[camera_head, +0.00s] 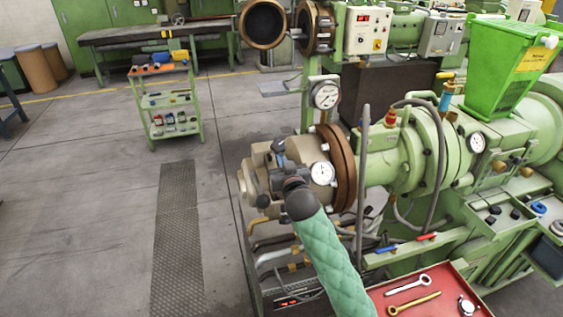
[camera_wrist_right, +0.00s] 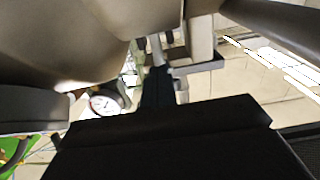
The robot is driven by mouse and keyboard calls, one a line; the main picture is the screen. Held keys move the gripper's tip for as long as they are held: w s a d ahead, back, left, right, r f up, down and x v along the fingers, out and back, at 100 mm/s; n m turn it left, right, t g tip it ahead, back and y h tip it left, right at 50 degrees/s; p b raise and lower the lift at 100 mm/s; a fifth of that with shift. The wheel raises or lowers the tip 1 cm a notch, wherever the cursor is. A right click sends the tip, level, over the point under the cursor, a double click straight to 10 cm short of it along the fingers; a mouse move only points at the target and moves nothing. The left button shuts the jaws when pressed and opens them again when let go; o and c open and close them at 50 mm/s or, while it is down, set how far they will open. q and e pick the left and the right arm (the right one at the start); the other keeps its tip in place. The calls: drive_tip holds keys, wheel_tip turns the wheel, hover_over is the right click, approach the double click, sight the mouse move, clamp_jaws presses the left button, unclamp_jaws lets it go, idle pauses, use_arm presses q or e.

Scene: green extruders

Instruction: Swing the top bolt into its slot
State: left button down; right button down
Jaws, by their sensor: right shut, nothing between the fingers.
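The extruder head (camera_head: 262,163) is a beige metal block clamped against a brown flange ring (camera_head: 344,168) on the green barrel. Pale bolt ends show around this joint; I cannot tell for sure which one is the top bolt. My right arm, in a green padded sleeve, reaches up from below to the front of the head. My right gripper (camera_head: 279,150) is small and dark there, close to the head's upper face, with its tips partly hard to make out. In the right wrist view its dark shut fingers (camera_wrist_right: 157,88) point at pale metal parts (camera_wrist_right: 198,58); contact is unclear.
Pressure gauges (camera_head: 325,95) stand above and on the head. Grey hoses (camera_head: 361,175) hang beside the flange. A red tray (camera_head: 437,291) with wrenches lies at lower right. A green tool cart (camera_head: 169,103) stands at the back left. The floor to the left is clear.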

drive_tip(key=shift+w+a+r, duration=0.15)
drive_tip(key=shift+w, duration=0.3)
drive_tip(key=shift+w+a+r, duration=0.2)
drive_tip(key=shift+w+r, duration=0.05)
drive_tip(key=shift+w, duration=0.3)
idle(0.3)
drive_tip(key=p+v, duration=0.3)
drive_tip(key=v, duration=1)
idle(0.9)
idle(0.3)
